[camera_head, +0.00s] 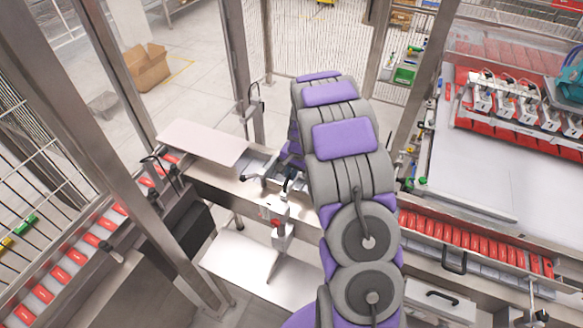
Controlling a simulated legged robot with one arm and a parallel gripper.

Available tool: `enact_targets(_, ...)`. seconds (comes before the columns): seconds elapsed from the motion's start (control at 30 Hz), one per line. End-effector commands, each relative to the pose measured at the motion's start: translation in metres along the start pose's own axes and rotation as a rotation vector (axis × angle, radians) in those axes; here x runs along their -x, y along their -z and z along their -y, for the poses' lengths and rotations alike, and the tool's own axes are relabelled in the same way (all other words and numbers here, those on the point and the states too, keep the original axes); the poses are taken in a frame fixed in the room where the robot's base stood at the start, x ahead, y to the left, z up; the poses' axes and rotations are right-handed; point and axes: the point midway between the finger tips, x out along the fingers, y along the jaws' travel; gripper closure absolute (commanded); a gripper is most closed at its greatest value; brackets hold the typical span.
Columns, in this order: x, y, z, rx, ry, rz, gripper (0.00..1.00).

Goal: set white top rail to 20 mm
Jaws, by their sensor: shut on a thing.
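My gripper (287,183) is low at the middle of the view, just left of my purple and grey arm, which hides part of it. It is down at a small metal mechanism (262,180) on the steel conveyor frame. It is shut on a small part there, which is too small and too covered to make out. A white block (272,209) with a red piece below it sits at the frame's front side. I cannot tell for sure which part is the white top rail, and no scale reading can be made out.
Red packs (470,238) stand in a row on the conveyor at right; more lie on the left conveyor (62,273). A flat pale plate (203,142) lies left of my gripper. Steel posts (240,75) stand around. A picker head with suction units (515,100) is at upper right.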

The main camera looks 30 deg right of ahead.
Motion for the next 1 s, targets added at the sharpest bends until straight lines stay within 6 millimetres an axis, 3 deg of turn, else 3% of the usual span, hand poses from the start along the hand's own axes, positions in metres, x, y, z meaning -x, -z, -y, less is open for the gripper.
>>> enact_targets(0.23, -0.005, -0.002, -0.002, 0.0, -0.006, 0.009, 1.0)
enact_targets(0.27, -0.005, -0.001, -0.002, 0.0, -0.006, 0.009, 0.86)
enact_targets(0.53, -0.004, 0.0, -0.002, 0.0, -0.003, 0.005, 0.61)
enact_targets(0.83, 0.0, 0.001, -0.001, 0.0, -0.001, 0.002, 0.61)
enact_targets(1.0, 0.02, 0.002, -0.002, 0.0, 0.0, -0.002, 0.61)
